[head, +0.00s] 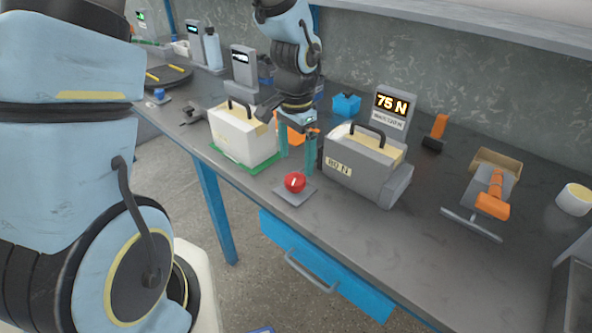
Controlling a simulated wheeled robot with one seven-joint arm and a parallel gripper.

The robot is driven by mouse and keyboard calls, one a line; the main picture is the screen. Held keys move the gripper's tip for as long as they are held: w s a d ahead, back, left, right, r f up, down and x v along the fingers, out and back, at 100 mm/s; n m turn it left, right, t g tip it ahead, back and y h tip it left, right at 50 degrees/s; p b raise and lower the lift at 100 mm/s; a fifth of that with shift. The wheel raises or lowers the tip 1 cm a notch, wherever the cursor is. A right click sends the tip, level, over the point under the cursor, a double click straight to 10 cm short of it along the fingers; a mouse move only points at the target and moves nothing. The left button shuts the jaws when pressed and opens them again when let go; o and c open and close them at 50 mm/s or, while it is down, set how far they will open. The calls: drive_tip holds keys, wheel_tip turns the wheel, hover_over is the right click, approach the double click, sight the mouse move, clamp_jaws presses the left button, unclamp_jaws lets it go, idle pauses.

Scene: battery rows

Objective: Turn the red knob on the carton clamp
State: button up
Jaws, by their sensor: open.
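The red knob (295,182) sits on a small grey plate (294,195) near the front edge of the bench. It carries a pale mark. Beside it on the right is a grey clamp unit (365,170) with a black handle, a pale box top and a label that seems to read 80 N. Behind it a display (392,104) reads 75 N. My gripper (297,172) points down with its teal fingers apart, just above and behind the knob. Whether the fingers touch the knob is hard to tell.
A white carton (243,135) with a handle stands on a green base left of the knob. An orange-handled tool (490,200) and a roll (574,199) lie to the right. A blue drawer (320,268) is below the bench edge. The bench front right of the knob is clear.

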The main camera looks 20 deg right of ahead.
sight(295, 178)
wheel_tip(295, 178, up, 5)
drive_tip(key=shift+r, duration=0.1)
drive_tip(key=shift+a, duration=0.1)
idle(0.8)
drive_tip(key=w+a+r+n+t, duration=0.1)
drive_tip(key=a+r+n, duration=0.1)
drive_tip(key=a+n, duration=1.1)
drive_tip(key=a, duration=1.2)
drive_tip(key=shift+w+t, duration=0.15)
drive_tip(key=shift+t, duration=0.15)
